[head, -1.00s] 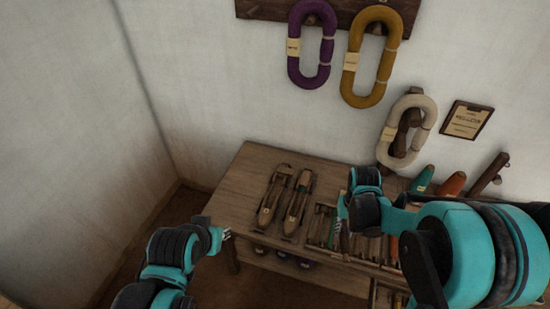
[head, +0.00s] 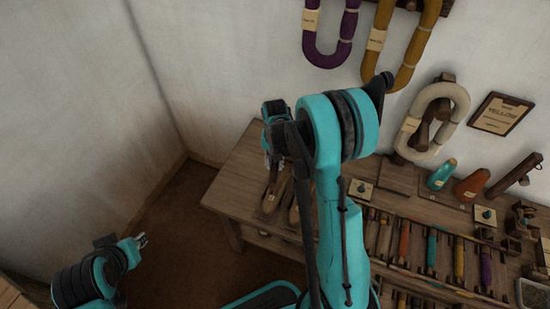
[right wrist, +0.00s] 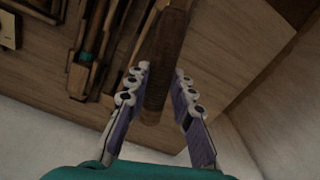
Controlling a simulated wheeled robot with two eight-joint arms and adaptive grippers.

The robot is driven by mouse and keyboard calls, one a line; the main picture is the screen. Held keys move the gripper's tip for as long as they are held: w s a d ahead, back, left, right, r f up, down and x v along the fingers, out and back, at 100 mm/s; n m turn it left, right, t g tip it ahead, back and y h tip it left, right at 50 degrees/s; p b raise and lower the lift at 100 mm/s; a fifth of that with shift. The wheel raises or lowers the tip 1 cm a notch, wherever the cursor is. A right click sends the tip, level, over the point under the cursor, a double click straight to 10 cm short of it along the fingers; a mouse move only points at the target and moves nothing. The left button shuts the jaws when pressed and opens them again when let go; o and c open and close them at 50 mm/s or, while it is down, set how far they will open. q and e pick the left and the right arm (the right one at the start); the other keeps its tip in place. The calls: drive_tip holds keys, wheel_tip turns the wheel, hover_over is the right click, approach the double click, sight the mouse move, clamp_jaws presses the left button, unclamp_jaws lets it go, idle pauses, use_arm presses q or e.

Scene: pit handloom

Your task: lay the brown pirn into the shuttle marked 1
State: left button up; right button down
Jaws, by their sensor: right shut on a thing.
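My right gripper (right wrist: 158,92) is shut on the brown pirn (right wrist: 163,60), which stands lengthwise between its fingers in the right wrist view. In the head view the right gripper (head: 268,158) hangs above the left part of the table, near the shuttles. Two wooden shuttles lie side by side there, the left one (head: 270,199) and the right one (head: 293,216), partly hidden by my right arm. In the right wrist view a shuttle with a teal part (right wrist: 80,72) lies left of the pirn. I cannot read the shuttle marks. My left gripper (head: 141,240) is open and empty, off the table.
The wooden table (head: 222,197) stands against the wall. A tray of several coloured pirns (head: 431,250) lies right of my arm. Teal (head: 441,176) and orange (head: 471,186) cones stand behind it. Yarn hanks (head: 437,117) and a sign (head: 501,114) hang on the wall.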

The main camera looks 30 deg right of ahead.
drive_tip(key=shift+w+d+f+m+b, duration=0.45)
drive_tip(key=shift+d+f+b, duration=0.45)
drive_tip(key=shift+f, duration=0.85)
drive_tip(key=shift+w+d+f+m+b, duration=0.25)
drive_tip(key=shift+d+f+m+b, duration=0.55)
drive_tip(key=shift+f, duration=0.95)
drive_tip(key=shift+w+d+f+m+b, duration=0.3)
drive_tip(key=shift+d+f+b, duration=0.35)
drive_tip(key=shift+f+b, duration=0.8)
drive_tip(key=shift+f+p, duration=0.3)
drive_tip(key=shift+p, duration=0.05)
drive_tip(key=c, duration=1.2)
unclamp_jaws()
wheel_tip(320, 180, up, 8)
drive_tip(key=p, duration=0.5)
drive_tip(key=shift+w, duration=0.1)
